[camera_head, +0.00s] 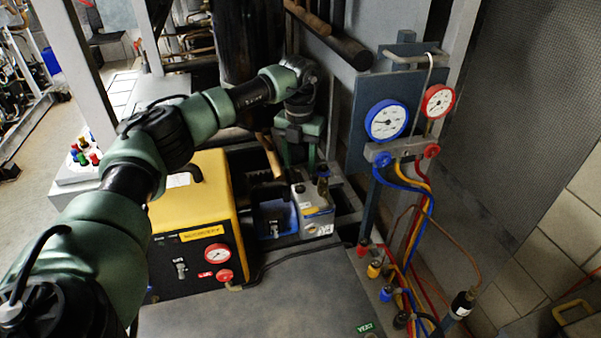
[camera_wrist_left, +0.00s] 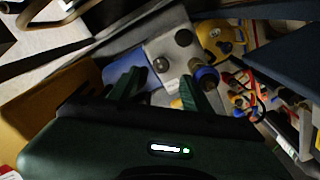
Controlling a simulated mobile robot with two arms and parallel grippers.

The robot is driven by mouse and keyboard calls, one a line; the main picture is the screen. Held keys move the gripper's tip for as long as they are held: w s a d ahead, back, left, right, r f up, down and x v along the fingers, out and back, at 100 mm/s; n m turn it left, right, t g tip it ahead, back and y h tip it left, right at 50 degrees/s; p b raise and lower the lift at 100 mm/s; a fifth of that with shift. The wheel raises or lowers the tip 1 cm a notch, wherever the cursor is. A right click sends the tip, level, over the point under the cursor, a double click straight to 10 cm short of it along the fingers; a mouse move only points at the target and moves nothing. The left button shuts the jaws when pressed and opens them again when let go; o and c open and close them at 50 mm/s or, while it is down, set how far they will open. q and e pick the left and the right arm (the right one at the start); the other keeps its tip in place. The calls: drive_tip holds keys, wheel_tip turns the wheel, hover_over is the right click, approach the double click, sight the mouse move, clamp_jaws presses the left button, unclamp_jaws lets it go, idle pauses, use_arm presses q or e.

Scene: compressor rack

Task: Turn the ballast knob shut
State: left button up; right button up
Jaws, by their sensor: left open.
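The pump is a blue and light grey unit (camera_head: 317,212) right of the yellow machine; its light grey top face (camera_wrist_left: 160,48) shows in the left wrist view. A dark knob with a blue collar (camera_wrist_left: 206,76) sticks up from it, near my right-hand finger in that view. Smaller dark caps (camera_wrist_left: 183,37) sit on the same face. I cannot tell for sure which is the ballast knob. My left gripper (camera_head: 298,163) points down just above the pump, with its fingers (camera_wrist_left: 161,76) apart and nothing visible between them. My right gripper is not in view.
The yellow machine (camera_head: 190,212) with a red gauge stands left of the pump. A gauge manifold (camera_head: 400,148) with blue, yellow and red hoses hangs to the right. A dark grey top surface (camera_head: 290,295) in front is mostly clear. Pipes and a dark cylinder stand behind.

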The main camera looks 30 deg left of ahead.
sight(300, 188)
use_arm(q)
drive_tip(key=shift+f, duration=0.35)
drive_tip(key=f, duration=0.1)
drive_tip(key=f+p, duration=0.1)
drive_tip(key=f, duration=0.1)
drive_tip(key=shift+s+d+f+p, duration=0.2)
drive_tip(key=shift+s+d+p, duration=0.05)
drive_tip(key=shift+s+p, duration=0.15)
wheel_tip(300, 188, down, 2)
drive_tip(key=shift+w+f, duration=0.1)
drive_tip(key=shift+f, duration=0.05)
drive_tip(key=shift+w+a+f+p, duration=0.15)
drive_tip(key=shift+f+p, duration=0.15)
drive_tip(key=shift+f, duration=0.2)
clamp_jaws()
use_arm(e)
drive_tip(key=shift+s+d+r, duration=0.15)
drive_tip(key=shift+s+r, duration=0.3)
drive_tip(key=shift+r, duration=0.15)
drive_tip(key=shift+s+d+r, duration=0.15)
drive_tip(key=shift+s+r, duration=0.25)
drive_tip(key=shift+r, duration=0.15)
